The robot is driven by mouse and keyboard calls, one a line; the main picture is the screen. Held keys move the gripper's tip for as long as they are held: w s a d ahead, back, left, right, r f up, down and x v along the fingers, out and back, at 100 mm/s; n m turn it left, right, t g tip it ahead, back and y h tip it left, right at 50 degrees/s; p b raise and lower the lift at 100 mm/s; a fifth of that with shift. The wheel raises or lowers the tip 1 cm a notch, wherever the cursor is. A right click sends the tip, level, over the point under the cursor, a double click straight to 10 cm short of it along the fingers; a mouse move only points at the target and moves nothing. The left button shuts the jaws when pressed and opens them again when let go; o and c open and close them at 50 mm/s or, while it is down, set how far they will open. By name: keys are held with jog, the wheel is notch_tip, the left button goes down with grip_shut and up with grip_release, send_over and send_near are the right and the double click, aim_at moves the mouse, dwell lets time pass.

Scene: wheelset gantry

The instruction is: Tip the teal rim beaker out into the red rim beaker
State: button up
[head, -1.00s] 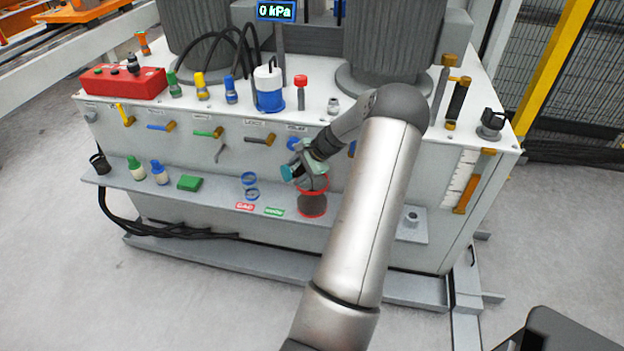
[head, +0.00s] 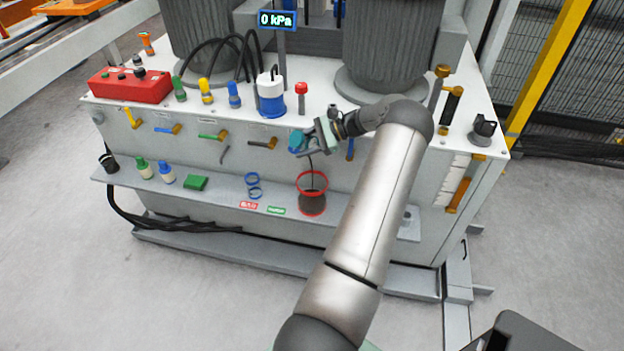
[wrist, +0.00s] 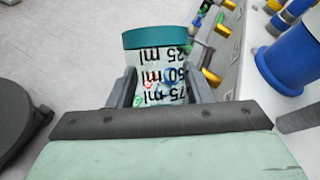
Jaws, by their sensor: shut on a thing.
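The teal rim beaker (head: 296,141) is held on its side above the shelf, its mouth toward the left in the head view.
The shelf (head: 232,208) holds two blue rings (head: 253,186), a red label (head: 248,205), a green label (head: 276,210) and a green block (head: 196,183). Panel levers are behind. A blue-and-white container (head: 271,95) and a red-capped post (head: 301,92) stand above.

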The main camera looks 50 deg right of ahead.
jog(key=shift+d+r, duration=0.1)
jog(key=shift+r, duration=0.3)
jog(key=f+h+b, duration=0.1)
jog(key=f+b, duration=0.1)
jog(key=f, duration=0.2)
jog(key=a+f+n+g+h+b, duration=0.1)
jog(key=f+b, duration=0.2)
jog(key=a+f+g+h+b, duration=0.1)
jog(key=f+h+b, duration=0.1)
jog(key=f+b, duration=0.1)
jog(key=shift+w+f, duration=0.25)
jog(key=shift+f, duration=0.6)
jog(key=shift+r+g+p, duration=0.3)
jog(key=shift+r+p, duration=0.05)
jog(key=shift+p, duration=0.05)
jog(key=shift+a+f+n+h+b, duration=0.1)
jog(key=shift+f+n+h+b, duration=0.2)
jog(key=shift+f+h+b, duration=0.4)
jog(key=w+a+f+n+g+h+b, duration=0.2)
jog(key=f+h+b, duration=0.6)
jog(key=h+b, duration=0.8)
jog(key=shift+w+a+f+n+g+h+b, duration=0.45)
jog(key=shift+a+n+g, duration=0.85)
jog(key=shift+a+g, duration=0.85)
